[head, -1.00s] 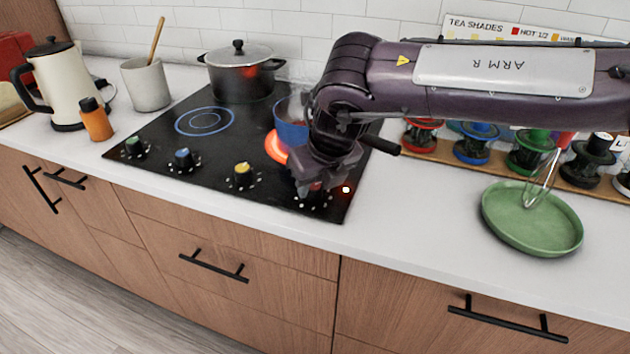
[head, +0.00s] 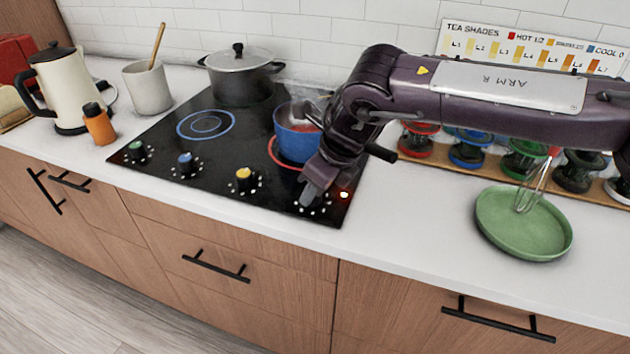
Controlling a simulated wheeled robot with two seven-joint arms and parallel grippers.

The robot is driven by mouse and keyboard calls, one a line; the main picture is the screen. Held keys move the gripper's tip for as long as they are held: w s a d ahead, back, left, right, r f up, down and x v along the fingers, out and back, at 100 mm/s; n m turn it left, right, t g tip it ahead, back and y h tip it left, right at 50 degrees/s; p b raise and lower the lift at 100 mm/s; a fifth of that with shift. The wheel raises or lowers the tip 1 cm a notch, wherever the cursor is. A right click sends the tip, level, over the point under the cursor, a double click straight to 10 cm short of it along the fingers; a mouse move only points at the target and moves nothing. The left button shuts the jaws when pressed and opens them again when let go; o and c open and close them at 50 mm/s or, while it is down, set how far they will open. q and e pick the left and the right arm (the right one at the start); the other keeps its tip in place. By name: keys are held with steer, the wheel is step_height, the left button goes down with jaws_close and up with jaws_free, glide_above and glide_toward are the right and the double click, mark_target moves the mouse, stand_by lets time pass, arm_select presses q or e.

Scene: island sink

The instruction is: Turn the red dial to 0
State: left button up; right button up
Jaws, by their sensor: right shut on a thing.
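The red dial is at the right front of the black cooktop (head: 225,165), hidden under my right gripper (head: 310,196). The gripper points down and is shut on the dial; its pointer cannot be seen. White marks show on the glass around the fingertips. A small red light (head: 344,195) glows just right of the gripper. The burner behind has a red ring (head: 274,158) with a dark middle, and a blue pot (head: 296,140) stands on it, partly behind my arm. My left gripper is not in view.
Green (head: 136,150), blue (head: 185,161) and yellow (head: 243,178) dials line the cooktop's front. A grey lidded pot (head: 240,80) stands at the back. A green plate (head: 523,225) with a whisk lies right. Counter between cooktop and plate is clear.

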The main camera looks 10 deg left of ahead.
steer(key=shift+r+n, duration=0.15)
steer(key=shift+n, duration=0.25)
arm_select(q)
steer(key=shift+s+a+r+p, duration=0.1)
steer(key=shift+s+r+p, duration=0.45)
arm_select(e)
steer(key=shift+w+n+g, duration=0.1)
steer(key=shift+n+g, duration=0.3)
steer(key=shift+n, duration=0.4)
steer(key=o, duration=1)
steer(key=shift+c, duration=0.2)
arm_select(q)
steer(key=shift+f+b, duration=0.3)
arm_select(e)
steer(key=v, duration=0.7)
steer(key=shift+d+r, duration=0.25)
steer(key=shift+d, duration=0.05)
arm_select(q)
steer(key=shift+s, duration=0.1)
arm_select(e)
steer(key=shift+f, duration=0.1)
